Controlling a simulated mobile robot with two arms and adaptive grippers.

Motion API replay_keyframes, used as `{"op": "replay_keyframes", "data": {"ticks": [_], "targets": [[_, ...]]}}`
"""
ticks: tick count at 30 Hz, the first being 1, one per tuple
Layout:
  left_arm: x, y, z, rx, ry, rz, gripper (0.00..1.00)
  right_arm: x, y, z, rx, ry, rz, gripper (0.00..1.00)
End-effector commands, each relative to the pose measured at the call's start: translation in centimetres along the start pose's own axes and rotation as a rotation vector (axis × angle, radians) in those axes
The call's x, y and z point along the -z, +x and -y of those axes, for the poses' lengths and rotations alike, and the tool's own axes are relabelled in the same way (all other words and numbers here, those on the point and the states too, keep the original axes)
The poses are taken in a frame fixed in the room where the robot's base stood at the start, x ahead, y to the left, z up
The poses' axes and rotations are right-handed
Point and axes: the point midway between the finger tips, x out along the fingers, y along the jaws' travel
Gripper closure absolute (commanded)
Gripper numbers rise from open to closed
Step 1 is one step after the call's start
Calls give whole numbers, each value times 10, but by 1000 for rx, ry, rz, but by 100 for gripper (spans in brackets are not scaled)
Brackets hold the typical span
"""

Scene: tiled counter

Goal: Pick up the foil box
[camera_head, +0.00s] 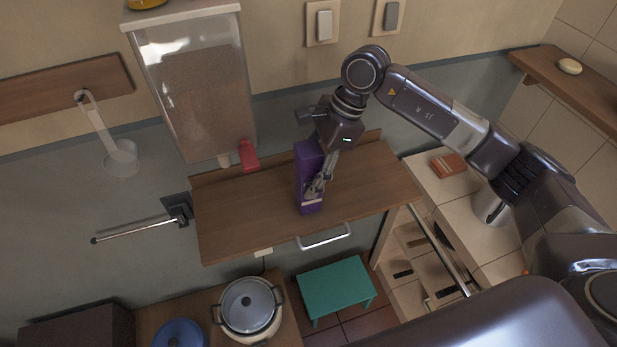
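A tall purple box, which looks like the foil box (306,166), stands on the wooden shelf top (240,215) in the middle of the view. My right arm comes in from the right, and my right gripper (316,192) points down at the box's right side. Its fingers overlap the lower part of the box in the picture. I cannot tell whether they are closed on it or only beside it. My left gripper is not in view.
A dispenser (195,85) with a red lever (249,156) hangs on the wall behind the shelf's left end. A drawer handle (325,238) sticks out in front. A lidded pot (248,306) and a green stool (336,287) stand lower down. The shelf's left part is clear.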

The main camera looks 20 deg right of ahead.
Motion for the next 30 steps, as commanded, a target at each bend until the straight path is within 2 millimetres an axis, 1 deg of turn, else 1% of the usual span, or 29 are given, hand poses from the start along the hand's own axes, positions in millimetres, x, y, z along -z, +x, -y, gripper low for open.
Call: {"op": "replay_keyframes", "data": {"ticks": [1,9,11,19,23,26,29,30], "targets": [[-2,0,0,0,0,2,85,0,0,0,0,0,0,58],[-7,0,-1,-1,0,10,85,0,0,0,0,0,0,88],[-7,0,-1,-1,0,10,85,0,-1,0,0,0,0,93],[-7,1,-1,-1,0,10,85,-1,-2,1,2,-1,1,93],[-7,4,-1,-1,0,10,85,-4,-8,1,4,-2,2,93],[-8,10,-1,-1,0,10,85,-8,-19,2,6,-3,2,93],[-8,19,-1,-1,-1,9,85,-16,-39,3,9,-4,2,93],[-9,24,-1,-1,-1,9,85,-21,-50,3,10,-4,3,93]]}}
